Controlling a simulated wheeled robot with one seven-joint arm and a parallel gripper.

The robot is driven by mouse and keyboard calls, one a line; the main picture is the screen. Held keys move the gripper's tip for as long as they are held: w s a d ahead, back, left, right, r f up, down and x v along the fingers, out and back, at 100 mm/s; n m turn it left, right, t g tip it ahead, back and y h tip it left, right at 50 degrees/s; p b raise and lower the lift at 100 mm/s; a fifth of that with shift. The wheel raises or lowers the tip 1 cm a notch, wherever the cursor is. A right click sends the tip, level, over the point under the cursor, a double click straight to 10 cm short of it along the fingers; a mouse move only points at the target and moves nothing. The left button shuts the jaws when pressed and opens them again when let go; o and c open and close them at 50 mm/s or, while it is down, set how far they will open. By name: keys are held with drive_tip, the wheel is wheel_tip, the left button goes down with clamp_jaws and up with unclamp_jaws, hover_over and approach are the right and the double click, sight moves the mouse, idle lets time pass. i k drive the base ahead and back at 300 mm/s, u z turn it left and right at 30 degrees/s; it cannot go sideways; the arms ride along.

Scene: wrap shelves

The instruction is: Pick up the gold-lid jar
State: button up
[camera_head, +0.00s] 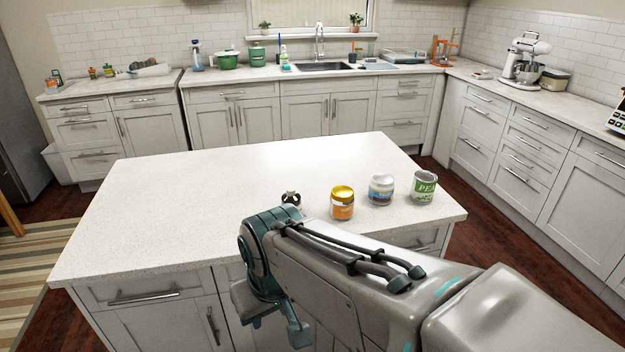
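The gold-lid jar (342,204) stands upright on the white island top, near its front right part. It has a shiny gold lid and an orange body with a pale label. My gripper (276,325) hangs at the end of my arm, low in the view and in front of the island's front edge. It is to the left of the jar, nearer the camera and apart from it.
A white-lidded jar (381,189) and a green pea can (424,187) stand right of the gold-lid jar. A small dark and white item (291,198), partly hidden by my wrist, stands left of it. The left and back of the island top (190,200) are clear.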

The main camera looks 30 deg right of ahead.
sight(342, 197)
drive_tip(key=z, duration=0.8)
drive_tip(key=i, duration=0.8)
drive_tip(key=z, duration=0.95)
